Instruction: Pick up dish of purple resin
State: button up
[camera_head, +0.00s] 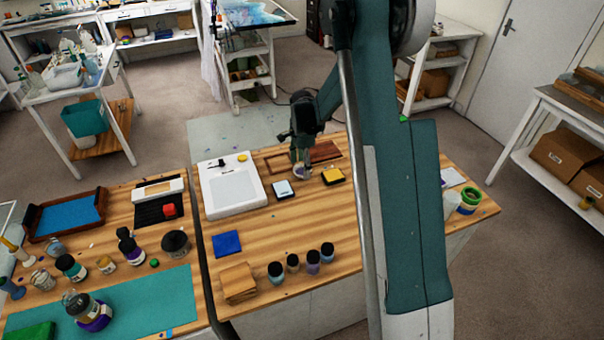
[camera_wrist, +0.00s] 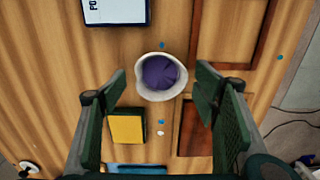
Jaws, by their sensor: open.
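The dish of purple resin (camera_wrist: 160,76) is a small white round cup with purple inside. In the wrist view it stands on the wooden table between and slightly beyond my fingertips. My gripper (camera_wrist: 163,88) is open, with one green finger on either side of the dish and gaps between. In the head view the dish (camera_head: 301,172) shows just below my gripper (camera_head: 301,158) near the back of the table. Whether the fingers are level with the dish is hard to tell.
A yellow box (camera_wrist: 128,128) lies close to the dish, with a wooden frame (camera_wrist: 195,130) on the other side. A white and blue box (camera_wrist: 115,10) is beyond. In the head view, several jars (camera_head: 312,262) stand at the front, and a white scale (camera_head: 232,187) sits left.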

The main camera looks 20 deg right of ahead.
jog(key=shift+f, duration=0.5)
jog(key=c, duration=0.9)
jog(key=shift+r, duration=0.1)
jog(key=shift+c, duration=0.2)
notch_tip(320, 180, up, 10)
dwell(0.8)
